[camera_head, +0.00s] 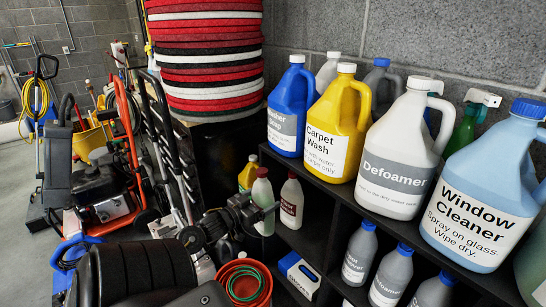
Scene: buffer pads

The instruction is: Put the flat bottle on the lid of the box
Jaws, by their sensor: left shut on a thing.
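My left gripper (262,212) reaches in from the lower left at the front of the black shelf. A small blue and white box (299,273) sits low on the shelf, below and right of the gripper. Only part of its top and side shows. My right gripper is not in view.
A white bottle with a dark red label (291,202) stands close to the right of the held one. A yellow bottle (247,176) is behind. Large jugs, including Carpet Wash (337,125), line the upper shelf. A red bucket (243,283) is below the gripper.

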